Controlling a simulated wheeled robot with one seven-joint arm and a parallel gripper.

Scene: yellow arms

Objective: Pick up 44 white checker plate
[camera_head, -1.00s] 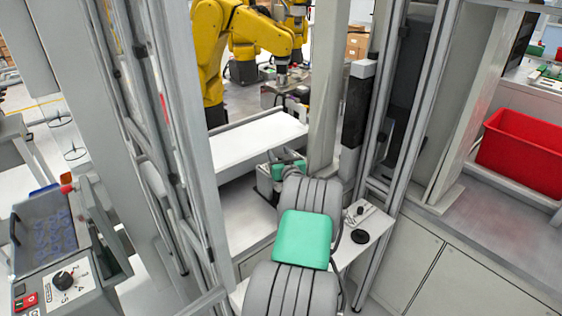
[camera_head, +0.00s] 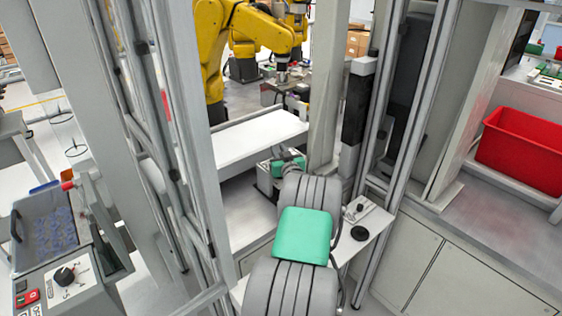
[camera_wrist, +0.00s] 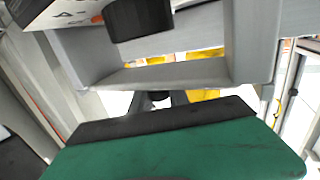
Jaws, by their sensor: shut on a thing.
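My gripper (camera_head: 272,178) is at the far end of my grey and green arm in the head view, low beside a white ledge. My own arm covers much of it there. In the wrist view, a green part of mine with a black front edge fills the bottom. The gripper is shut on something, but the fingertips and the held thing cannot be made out. I cannot clearly pick out the white checker plate in either view. A white surface with dark markings (camera_wrist: 62,12) shows at the top left of the wrist view, beside a black block (camera_wrist: 140,20).
A white shelf (camera_head: 250,142) lies just beyond my gripper. Grey posts (camera_head: 325,85) stand close on both sides of my arm. A white panel with a black knob (camera_head: 360,233) is right of my arm. A red bin (camera_head: 525,150) is far right, and a yellow robot arm (camera_head: 240,28) stands behind.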

